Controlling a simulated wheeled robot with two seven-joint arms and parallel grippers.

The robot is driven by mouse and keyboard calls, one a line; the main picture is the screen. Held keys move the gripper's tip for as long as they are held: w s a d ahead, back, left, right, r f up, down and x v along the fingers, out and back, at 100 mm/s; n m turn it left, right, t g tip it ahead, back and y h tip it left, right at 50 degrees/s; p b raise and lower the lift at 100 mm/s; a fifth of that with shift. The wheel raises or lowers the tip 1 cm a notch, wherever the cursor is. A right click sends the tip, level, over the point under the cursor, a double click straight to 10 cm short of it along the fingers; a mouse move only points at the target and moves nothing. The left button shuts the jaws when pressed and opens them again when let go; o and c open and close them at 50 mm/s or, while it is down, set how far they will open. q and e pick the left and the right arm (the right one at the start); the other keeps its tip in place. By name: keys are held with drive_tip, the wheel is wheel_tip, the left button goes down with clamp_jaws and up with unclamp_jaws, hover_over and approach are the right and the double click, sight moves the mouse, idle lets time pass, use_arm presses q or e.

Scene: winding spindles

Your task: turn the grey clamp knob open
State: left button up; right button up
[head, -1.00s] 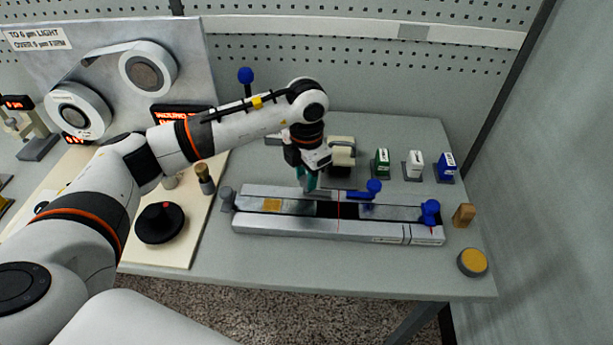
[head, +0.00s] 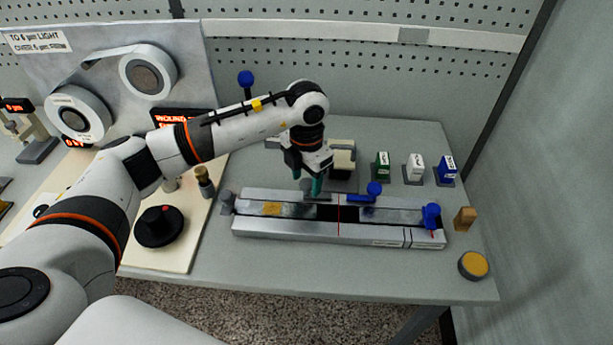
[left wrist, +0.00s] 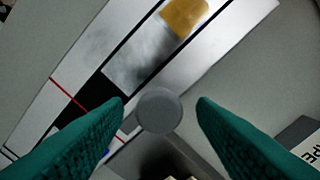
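The grey clamp knob (head: 306,185) is a round disc at the back edge of the long metal splicing block (head: 285,230). A short grey clamp bar (head: 319,197) runs beside it. In the left wrist view, the knob (left wrist: 158,110) shows between the two green fingers of my left gripper (left wrist: 161,102), with a gap on either side. My left gripper (head: 308,181) is open and comes down over the knob in the head view, where its fingers partly hide it. I cannot tell its exact height over the knob. My right gripper is not in view.
A blue clamp with its knob (head: 374,188) sits just right on the block; another blue knob (head: 432,211) is at its right end. A grey knob (head: 227,196) is at the left end. A beige device (head: 342,157) stands close behind my gripper.

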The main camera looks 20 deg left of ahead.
sight(306, 183)
use_arm(q)
wheel_tip(306, 183, up, 12)
drive_tip(key=b, duration=0.2)
idle(0.4)
drive_tip(key=shift+s, duration=0.1)
idle(0.4)
